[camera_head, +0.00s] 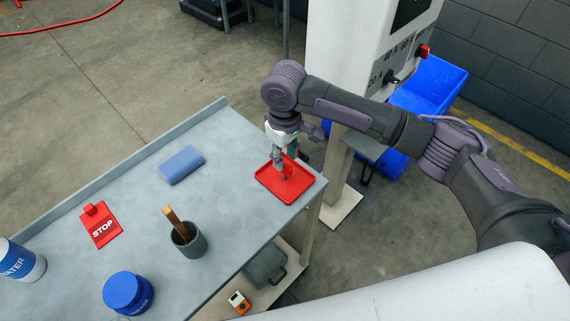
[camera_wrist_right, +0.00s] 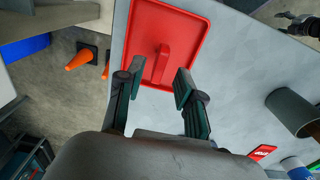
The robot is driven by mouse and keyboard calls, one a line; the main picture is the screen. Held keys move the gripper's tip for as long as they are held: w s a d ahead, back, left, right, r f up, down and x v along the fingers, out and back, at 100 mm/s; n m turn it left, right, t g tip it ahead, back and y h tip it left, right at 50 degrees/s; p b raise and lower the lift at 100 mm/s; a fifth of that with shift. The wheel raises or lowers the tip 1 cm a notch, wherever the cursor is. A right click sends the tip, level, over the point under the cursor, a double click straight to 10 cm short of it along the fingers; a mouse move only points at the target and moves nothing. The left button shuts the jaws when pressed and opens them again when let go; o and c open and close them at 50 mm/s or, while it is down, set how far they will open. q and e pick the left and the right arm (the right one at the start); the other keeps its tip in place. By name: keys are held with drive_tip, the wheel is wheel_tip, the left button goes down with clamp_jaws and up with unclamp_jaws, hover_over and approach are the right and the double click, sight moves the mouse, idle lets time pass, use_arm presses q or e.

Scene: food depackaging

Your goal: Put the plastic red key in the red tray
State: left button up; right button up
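The red tray (camera_head: 302,186) lies at the right end of the grey table; the right wrist view shows it too (camera_wrist_right: 187,25). The plastic red key (camera_wrist_right: 163,62) is in the tray, seen as a raised red shape near the middle. In the head view it is mostly hidden by the fingers. My right gripper (camera_head: 283,172) points down over the tray. In its wrist view the fingers (camera_wrist_right: 152,98) are spread apart, one each side of the key, not touching it. A dark gripper, seemingly my left (camera_wrist_right: 300,26), shows small off the table.
The table (camera_head: 225,160) also holds a blue block (camera_head: 181,165), a red STOP sign (camera_head: 101,226), a grey cup with a wooden piece (camera_head: 188,241), a blue jar (camera_head: 127,292) and a water bottle (camera_head: 20,262). A white machine (camera_head: 345,60) and blue bin (camera_head: 433,85) stand beyond.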

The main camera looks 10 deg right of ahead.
sight(285, 164)
wheel_tip(285, 164, up, 8)
drive_tip(key=b, duration=0.1)
idle(0.5)
